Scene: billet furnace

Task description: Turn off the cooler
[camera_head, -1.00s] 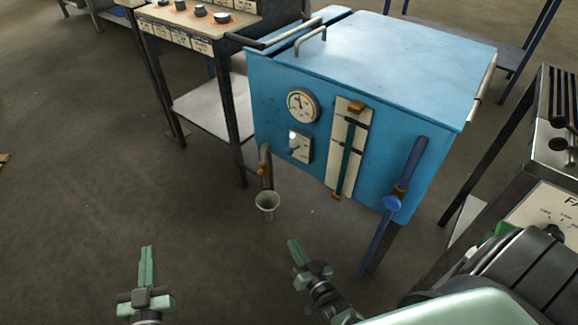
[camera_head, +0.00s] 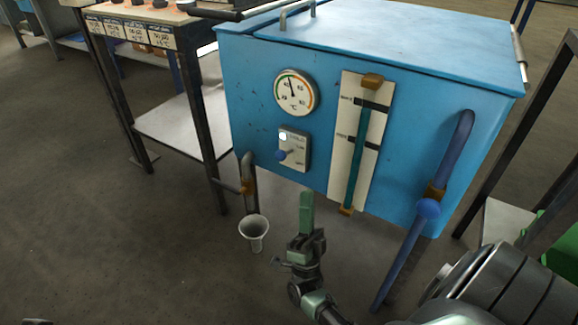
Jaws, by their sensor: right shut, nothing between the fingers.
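The cooler is a blue metal box (camera_head: 410,165) filling the upper middle and right of the head view. Its front carries a round dial gauge (camera_head: 296,92).
A sight tube (camera_head: 361,140) is right of the switch. A drain pipe ends above a funnel (camera_head: 253,229) at lower left. A bench with labels (camera_head: 130,30) stands left.

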